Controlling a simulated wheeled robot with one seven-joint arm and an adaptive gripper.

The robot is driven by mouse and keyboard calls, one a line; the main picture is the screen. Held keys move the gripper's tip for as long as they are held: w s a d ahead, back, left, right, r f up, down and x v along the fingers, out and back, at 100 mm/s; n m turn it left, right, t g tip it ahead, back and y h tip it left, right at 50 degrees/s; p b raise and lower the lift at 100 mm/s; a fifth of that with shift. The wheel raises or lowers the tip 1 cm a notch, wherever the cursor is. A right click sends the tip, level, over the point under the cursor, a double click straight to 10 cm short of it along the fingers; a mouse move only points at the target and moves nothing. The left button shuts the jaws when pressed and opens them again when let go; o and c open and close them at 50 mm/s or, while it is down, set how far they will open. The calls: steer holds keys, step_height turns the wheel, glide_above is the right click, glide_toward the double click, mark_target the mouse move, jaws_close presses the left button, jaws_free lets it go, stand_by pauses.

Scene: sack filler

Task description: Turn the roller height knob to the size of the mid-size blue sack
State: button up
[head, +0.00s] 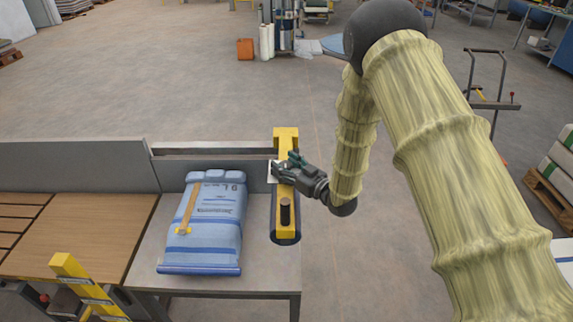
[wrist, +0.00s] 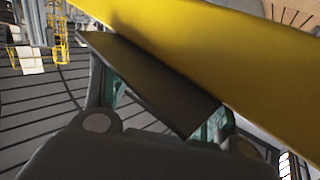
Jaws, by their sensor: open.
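My gripper (head: 284,168) is at the yellow arm's middle, beside a small white plate (head: 271,172). In the wrist view, a dark flat bar (wrist: 150,80) lies across the space at my open fingers, beside the yellow surface (wrist: 220,45). I cannot tell whether this bar is the knob, or whether my fingers touch it. No size marks are readable.
A wooden-slatted bench (head: 80,235) adjoins the table on the left, with a yellow post (head: 75,270) in front. A grey panel (head: 75,163) runs behind. Open floor lies right of the table; a trolley (head: 487,90) and a pallet of sacks (head: 560,165) stand farther right.

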steer(key=c, duration=1)
steer(key=shift+d, duration=0.1)
